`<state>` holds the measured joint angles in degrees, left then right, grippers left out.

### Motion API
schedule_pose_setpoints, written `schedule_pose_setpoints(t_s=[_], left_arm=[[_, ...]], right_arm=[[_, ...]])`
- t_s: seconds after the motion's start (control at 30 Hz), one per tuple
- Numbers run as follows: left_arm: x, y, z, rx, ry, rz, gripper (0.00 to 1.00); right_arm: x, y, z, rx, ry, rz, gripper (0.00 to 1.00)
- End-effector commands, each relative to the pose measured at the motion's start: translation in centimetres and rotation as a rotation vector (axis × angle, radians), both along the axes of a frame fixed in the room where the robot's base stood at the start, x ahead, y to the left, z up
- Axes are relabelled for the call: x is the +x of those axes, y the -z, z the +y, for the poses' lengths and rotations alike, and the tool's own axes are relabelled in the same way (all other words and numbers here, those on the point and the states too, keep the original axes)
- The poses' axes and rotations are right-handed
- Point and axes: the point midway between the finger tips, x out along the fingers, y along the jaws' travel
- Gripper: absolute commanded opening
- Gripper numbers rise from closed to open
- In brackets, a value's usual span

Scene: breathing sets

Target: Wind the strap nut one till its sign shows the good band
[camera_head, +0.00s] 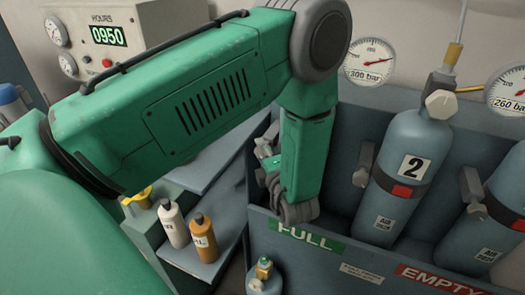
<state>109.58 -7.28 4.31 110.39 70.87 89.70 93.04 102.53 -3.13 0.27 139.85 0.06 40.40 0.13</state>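My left arm comes in from the left and its green gripper (283,195) points down at the left end of a blue-grey rack (345,245). The grey fingers are partly hidden behind the green housing, so I cannot tell whether they are open or what they touch. I cannot make out strap nut one or its sign; the area behind my gripper and forearm is hidden. Cylinder 2 (393,165) stands in the rack, held by a dark strap with a red sign (402,191). A grey clamp part (364,164) sits at its left. My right gripper is not in view.
Another cylinder (485,225) stands at the right edge. Gauges above read 300 bar (370,62) and 260 bar (508,90). A white bottle (173,224) and an orange bottle (204,240) stand left of the rack. A small blue cylinder top (263,282) shows in front.

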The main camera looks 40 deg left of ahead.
Motion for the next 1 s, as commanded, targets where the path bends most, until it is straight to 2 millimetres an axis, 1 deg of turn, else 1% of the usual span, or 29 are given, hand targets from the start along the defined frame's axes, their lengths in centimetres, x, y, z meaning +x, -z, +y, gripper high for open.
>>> schedule_pose_setpoints(t_s=[0.07, 0.17, 0.3, 0.4, 0.53, 0.83, 0.87, 0.9, 0.93, 1.0], left_arm=[[-0.1, 0.4, -0.1, 0.01, 0.002, 0.009, 0.02], [0.0, 0.7, -0.1, 0.072, 0.004, 0.029, 0.02], [0.0, 0.9, -0.1, 0.206, 0.004, 0.072, 0.02], [0.0, 0.8, -0.2, 0.284, 0.004, 0.098, 0.02], [-0.1, 0.6, -0.1, 0.338, 0.003, 0.117, 0.02], [-0.1, 0.5, -0.2, 0.342, 0.003, 0.123, 0.02], [-0.1, 0.5, -0.2, 0.342, 0.003, 0.123, 0.38], [-0.1, 0.4, -0.2, 0.341, 0.003, 0.122, 0.52], [-0.1, 0.4, -0.2, 0.342, 0.003, 0.121, 0.54], [-0.1, 0.3, -0.2, 0.343, 0.003, 0.119, 0.54]], right_arm=[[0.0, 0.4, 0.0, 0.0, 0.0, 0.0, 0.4], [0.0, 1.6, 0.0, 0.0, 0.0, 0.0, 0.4], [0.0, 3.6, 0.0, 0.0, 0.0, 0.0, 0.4], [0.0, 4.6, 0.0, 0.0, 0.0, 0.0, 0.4], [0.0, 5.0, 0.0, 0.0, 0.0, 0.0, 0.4], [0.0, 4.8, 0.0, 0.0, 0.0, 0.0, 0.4], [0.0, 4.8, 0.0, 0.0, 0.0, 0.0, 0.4], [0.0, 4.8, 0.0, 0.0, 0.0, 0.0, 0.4], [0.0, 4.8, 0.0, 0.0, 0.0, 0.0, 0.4], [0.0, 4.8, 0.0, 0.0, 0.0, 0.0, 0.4]])
